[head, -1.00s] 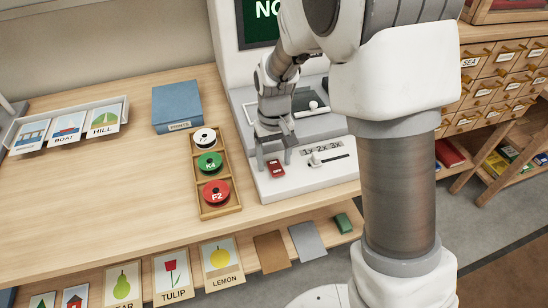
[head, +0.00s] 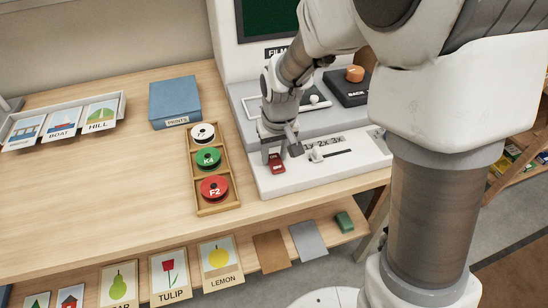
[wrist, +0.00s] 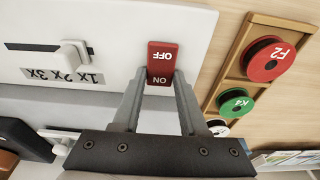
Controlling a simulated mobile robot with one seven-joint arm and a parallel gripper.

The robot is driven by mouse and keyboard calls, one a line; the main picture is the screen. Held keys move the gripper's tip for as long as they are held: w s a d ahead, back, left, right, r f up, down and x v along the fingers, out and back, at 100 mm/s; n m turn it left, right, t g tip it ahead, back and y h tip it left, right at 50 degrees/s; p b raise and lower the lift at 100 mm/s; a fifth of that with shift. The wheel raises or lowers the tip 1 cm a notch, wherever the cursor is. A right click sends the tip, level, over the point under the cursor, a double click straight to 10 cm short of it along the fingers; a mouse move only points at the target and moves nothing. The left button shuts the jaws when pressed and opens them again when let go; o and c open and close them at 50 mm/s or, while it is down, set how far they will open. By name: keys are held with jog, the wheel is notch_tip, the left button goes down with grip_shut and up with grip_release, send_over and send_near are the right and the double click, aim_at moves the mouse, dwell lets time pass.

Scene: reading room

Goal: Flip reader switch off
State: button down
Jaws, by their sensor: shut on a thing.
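The red reader switch (wrist: 162,58), lettered OFF and ON, sits on the white front panel of the reader (head: 300,178). It also shows in the head view (head: 277,167). My gripper (wrist: 160,88) is down at the panel with a finger on each side of the switch's near end, shut on it. In the wrist view the OFF end is farther from my gripper and the ON end lies between the fingertips. The reader's dark green screen (head: 265,20) is cut off at the top of the head view; its visible part shows no lettering.
A slider (head: 318,154) marked 1x 2x 3x is right of the switch. A wooden tray (head: 220,207) with three reels stands left. An orange knob (head: 355,73) on a black block is behind. The desk's left-middle (head: 100,190) is clear.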

jog(key=shift+s+f+t+b, duration=0.15)
jog(key=shift+t+b, duration=0.35)
jog(key=shift+b, duration=0.25)
jog(key=shift+r+t+y+b, duration=0.2)
jog(key=shift+t+y+b, duration=0.1)
jog(key=shift+t+b, duration=0.1)
jog(key=shift+c, duration=2.2)
grip_release()
jog(key=shift+s+d, duration=0.1)
jog(key=p+v, duration=0.5)
jog(key=v, duration=1.2)
jog(key=shift+r, duration=0.2)
